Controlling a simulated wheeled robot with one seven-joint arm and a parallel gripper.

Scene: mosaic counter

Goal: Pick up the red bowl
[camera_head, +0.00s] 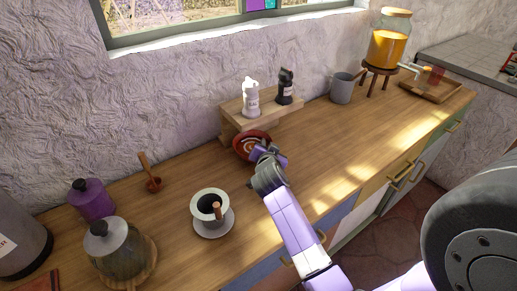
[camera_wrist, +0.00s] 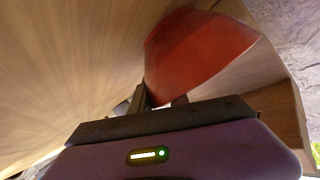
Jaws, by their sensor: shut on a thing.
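The red bowl (camera_head: 245,143) is on the wooden counter, just in front of a small wooden shelf. Its inside shows a light ring pattern. My gripper (camera_head: 264,153) reaches it from the front right and is shut on its near rim. In the wrist view the bowl's red outer side (camera_wrist: 195,52) fills the upper middle, with the fingers (camera_wrist: 160,98) at its lower edge. The fingertips are partly hidden, and I cannot tell whether the bowl is clear of the counter.
The small shelf (camera_head: 236,119) carries a white and a black shaker. A white cup on a saucer (camera_head: 210,228) stands in front left. A grey mug (camera_head: 342,88) and a juice dispenser (camera_head: 389,45) stand at the back right. The right-hand counter front (camera_head: 340,150) is clear.

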